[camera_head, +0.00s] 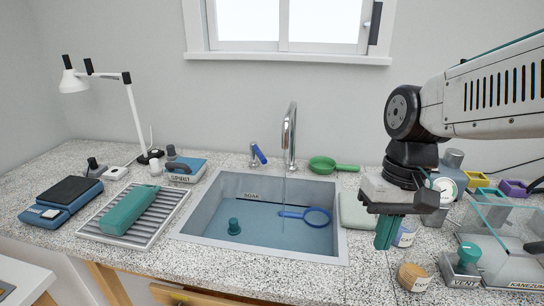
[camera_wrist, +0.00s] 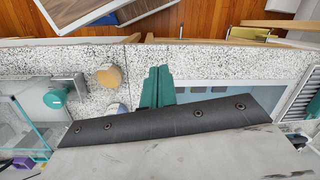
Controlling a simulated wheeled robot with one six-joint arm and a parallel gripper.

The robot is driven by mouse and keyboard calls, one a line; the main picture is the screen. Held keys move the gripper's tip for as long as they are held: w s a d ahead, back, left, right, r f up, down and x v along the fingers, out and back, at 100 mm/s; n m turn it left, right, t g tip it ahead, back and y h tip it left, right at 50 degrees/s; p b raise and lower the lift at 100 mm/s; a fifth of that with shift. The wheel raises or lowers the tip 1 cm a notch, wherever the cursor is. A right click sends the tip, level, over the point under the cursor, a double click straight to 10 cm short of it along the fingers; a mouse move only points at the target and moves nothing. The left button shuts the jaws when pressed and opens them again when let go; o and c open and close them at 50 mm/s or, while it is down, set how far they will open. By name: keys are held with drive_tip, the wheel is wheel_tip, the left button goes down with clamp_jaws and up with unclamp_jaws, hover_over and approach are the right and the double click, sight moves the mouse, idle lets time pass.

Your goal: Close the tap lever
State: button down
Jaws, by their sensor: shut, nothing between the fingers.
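The tap lever (camera_head: 260,154) is blue and sits on a small metal post left of the curved metal tap (camera_head: 291,130), at the back rim of the sink. The lever is tilted on its post. A thin stream of water (camera_head: 283,205) falls from the tap into the filled sink. My gripper (camera_head: 387,232) hangs over the counter right of the sink, well apart from the lever, with its green fingers pointing down. The fingers also show in the wrist view (camera_wrist: 157,86), pressed together and empty. The lever is not seen in the wrist view.
The sink (camera_head: 342,240) holds a blue strainer (camera_head: 316,217) and a green stopper (camera_head: 234,227). A green scoop (camera_head: 330,165) lies right of the tap. A glass-walled box (camera_head: 500,245) and a wooden-topped jar (camera_head: 413,277) stand at right. A rack (camera_head: 165,213) lies left.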

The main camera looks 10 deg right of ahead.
drive_tip(key=w+a+f+m+t+y, duration=0.1)
drive_tip(key=w+f+y, duration=0.25)
drive_tip(key=w, duration=0.65)
drive_tip(key=w+f+m+t+y, duration=0.1)
drive_tip(key=w+f+m+y, duration=0.2)
drive_tip(key=w, duration=0.7)
drive_tip(key=w+a+f+t+y, duration=0.15)
drive_tip(key=w+f+y, duration=0.25)
drive_tip(key=w, duration=0.6)
drive_tip(key=t+y, duration=0.1)
drive_tip(key=t, duration=0.7)
approach(259, 153)
drive_tip(key=s+d, duration=0.2)
drive_tip(key=d, duration=0.7)
drive_tip(key=s+a+x, duration=0.2)
drive_tip(key=x, duration=1)
drive_tip(key=shift+a, duration=0.25)
drive_tip(key=shift+m+t, duration=0.25)
drive_tip(key=shift+m, duration=0.15)
